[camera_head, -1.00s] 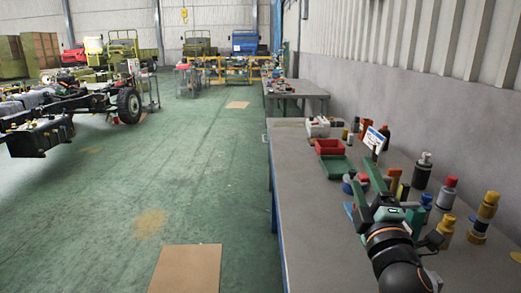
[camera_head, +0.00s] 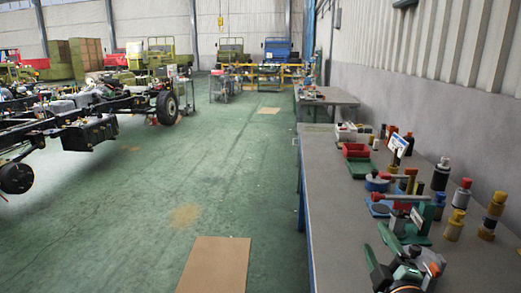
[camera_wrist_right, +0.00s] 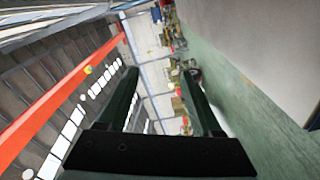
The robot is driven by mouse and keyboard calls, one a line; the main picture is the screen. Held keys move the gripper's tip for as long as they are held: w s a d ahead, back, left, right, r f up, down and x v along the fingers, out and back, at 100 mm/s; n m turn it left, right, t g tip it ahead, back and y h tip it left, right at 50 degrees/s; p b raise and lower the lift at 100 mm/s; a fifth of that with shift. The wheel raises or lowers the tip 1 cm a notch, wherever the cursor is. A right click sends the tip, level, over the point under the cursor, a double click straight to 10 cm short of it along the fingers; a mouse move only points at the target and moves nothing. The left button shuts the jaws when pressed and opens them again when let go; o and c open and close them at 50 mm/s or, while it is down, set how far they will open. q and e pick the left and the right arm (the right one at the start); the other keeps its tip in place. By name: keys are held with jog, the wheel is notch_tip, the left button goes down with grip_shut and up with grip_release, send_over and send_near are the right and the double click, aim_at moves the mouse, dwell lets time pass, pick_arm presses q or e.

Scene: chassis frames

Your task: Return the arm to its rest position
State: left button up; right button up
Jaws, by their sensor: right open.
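My right gripper (camera_head: 400,242) is low in the head view, over the near part of the workbench (camera_head: 335,215). Its dark green fingers are partly foreshortened there. In the right wrist view the two fingers (camera_wrist_right: 160,75) stand wide apart with nothing between them, so it is open and empty. That view looks out across the hall, with an orange beam (camera_wrist_right: 65,85) and the green floor (camera_wrist_right: 265,130). My left gripper is not in view.
A cardboard sheet (camera_head: 215,265) lies on open floor. A truck chassis (camera_head: 85,115) stands left.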

jog(key=s+a+f+m+g+y+p, duration=0.1)
jog(key=s+a+f+m+g+p, duration=0.15)
jog(key=s+f, duration=0.45)
jog(key=s+a+f+m+g+y+p, duration=0.2)
jog(key=s+f+m+g, duration=0.1)
jog(key=f, duration=0.9)
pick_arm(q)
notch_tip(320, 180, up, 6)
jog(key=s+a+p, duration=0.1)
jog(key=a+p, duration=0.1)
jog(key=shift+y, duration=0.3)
pick_arm(e)
jog(key=s+a+f+m+g, duration=0.1)
jog(key=s+f+m, duration=0.1)
jog(key=s+f, duration=0.3)
jog(key=s+a+f+m+g, duration=0.1)
jog(key=s+f, duration=0.4)
jog(key=s, duration=0.5)
jog(key=m+g, duration=0.1)
jog(key=m, duration=0.1)
jog(key=shift+s+a+f+m+y, duration=0.15)
jog(key=shift+s+a+m+y, duration=0.15)
jog(key=shift+a+m, duration=0.1)
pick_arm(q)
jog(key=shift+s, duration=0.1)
pick_arm(e)
jog(key=shift+w, duration=0.1)
